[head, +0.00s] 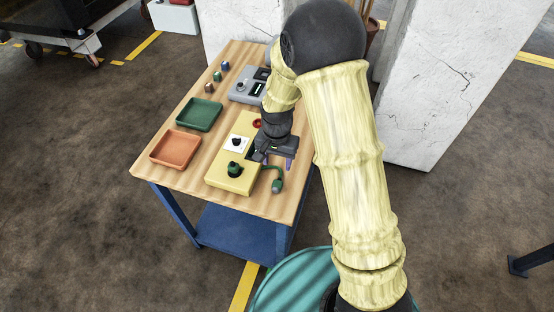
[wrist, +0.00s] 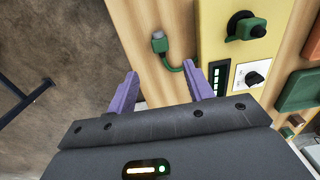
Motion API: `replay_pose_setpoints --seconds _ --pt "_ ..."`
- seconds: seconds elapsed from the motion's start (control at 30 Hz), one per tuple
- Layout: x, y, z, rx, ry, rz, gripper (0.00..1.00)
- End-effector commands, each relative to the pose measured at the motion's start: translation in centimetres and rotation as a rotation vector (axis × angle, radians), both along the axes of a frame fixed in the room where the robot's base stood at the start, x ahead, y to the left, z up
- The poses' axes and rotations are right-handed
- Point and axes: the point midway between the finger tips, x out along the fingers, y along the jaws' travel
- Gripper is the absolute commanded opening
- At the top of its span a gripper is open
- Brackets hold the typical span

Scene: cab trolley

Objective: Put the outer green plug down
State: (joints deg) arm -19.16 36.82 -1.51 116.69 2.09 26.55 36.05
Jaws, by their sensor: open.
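A green plug (head: 277,186) on a short green cable lies on the wooden table to the right of the yellow box (head: 221,181). In the wrist view the plug (wrist: 159,42) lies just beyond my fingertips, with its cable curving toward the box. A second green fitting (head: 235,169) with a dark body sits on the near end of the box; it also shows in the wrist view (wrist: 246,26).
A green tray (head: 213,126) and an orange tray (head: 169,163) are on the table's left. A grey device (head: 240,95) and several small coloured pegs stand at the back. A white dial (head: 236,144) is on the box. A white pillar rises right of the table.

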Motion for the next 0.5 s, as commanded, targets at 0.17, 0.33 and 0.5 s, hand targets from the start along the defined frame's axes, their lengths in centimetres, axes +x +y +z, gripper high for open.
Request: replay_pose_setpoints --seconds 0.17,0.33,0.5 --pt "0.0 0.0 0.0 0.000 0.000 0.000 0.52" --pt "0.0 -0.1 0.1 0.001 -0.001 0.002 0.52" --pt "-0.7 -1.9 2.2 0.008 -0.027 0.031 0.52"
